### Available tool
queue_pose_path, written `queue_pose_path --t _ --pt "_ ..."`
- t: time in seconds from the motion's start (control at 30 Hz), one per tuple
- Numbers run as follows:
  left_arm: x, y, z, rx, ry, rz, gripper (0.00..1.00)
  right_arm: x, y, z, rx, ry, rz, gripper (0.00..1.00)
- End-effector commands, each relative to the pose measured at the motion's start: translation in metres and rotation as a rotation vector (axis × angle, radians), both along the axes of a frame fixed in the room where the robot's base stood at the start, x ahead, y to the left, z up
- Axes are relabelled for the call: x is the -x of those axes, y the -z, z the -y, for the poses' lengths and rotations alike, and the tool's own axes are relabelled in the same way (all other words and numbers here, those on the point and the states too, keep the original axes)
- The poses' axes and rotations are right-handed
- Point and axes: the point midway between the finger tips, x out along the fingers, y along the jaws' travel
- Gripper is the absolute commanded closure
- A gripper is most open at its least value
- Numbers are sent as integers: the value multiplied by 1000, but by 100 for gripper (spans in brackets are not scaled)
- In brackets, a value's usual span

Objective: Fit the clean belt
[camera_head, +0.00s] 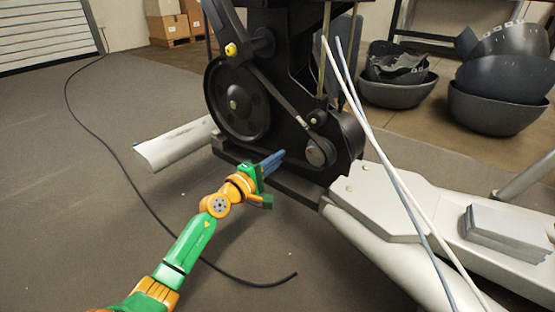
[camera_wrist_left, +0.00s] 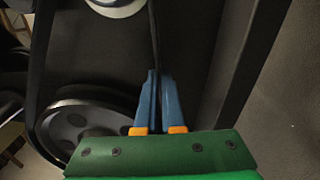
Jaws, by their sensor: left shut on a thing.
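The belt is a thin black strip (camera_wrist_left: 155,35) that runs down from the top of the left wrist view to between my blue fingers. My left gripper (camera_head: 281,156) is low at the front of the machine, between the large black pulley wheel (camera_head: 232,103) and the small round hub (camera_head: 320,152). In the left wrist view its fingers (camera_wrist_left: 158,78) are closed together on the strip. A dark band (camera_wrist_left: 40,85) also runs along the left of that view, beside a grey wheel (camera_wrist_left: 85,122). The belt is hard to pick out in the head view. My right gripper is not in view.
The machine's dark frame (camera_head: 272,182) and pale base (camera_head: 375,205) stand close to my gripper. Two thin rods (camera_head: 375,150) slant across the right. A black cable (camera_head: 125,172) lies on the floor. Dark shells (camera_head: 500,80) are stacked behind. The left floor is mostly free.

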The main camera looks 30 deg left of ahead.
Motion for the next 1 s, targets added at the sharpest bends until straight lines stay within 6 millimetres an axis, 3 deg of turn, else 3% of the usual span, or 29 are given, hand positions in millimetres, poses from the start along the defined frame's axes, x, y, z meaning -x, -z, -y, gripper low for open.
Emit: queue_pose_path --t 0.97,1.0 --pt "-10 0 1 0 0 1 100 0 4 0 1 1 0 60" --pt "-10 0 1 0 0 1 87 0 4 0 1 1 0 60"
